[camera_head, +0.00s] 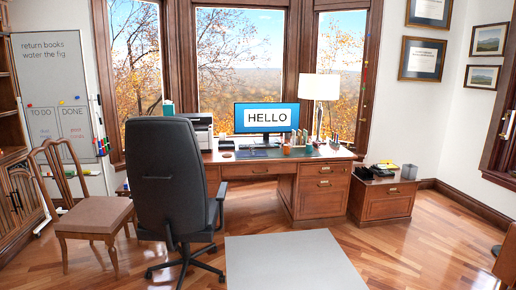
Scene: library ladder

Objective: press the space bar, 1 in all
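A wooden desk (325,190) stands across the room under the windows. A monitor (266,118) on it shows the word HELLO. A dark, flat shape that looks like a keyboard (258,153) lies on the desk in front of the monitor. It is too small to make out the space bar or any single key. The black office chair stands in front of the desk's left part and hides some of it. My gripper is not in view.
The black office chair (170,180) and a wooden chair (98,208) stand at the left. A grey mat (290,262) lies on the open floor before the desk. A low cabinet (385,202) stands right of the desk. A whiteboard (60,100) stands at the left wall.

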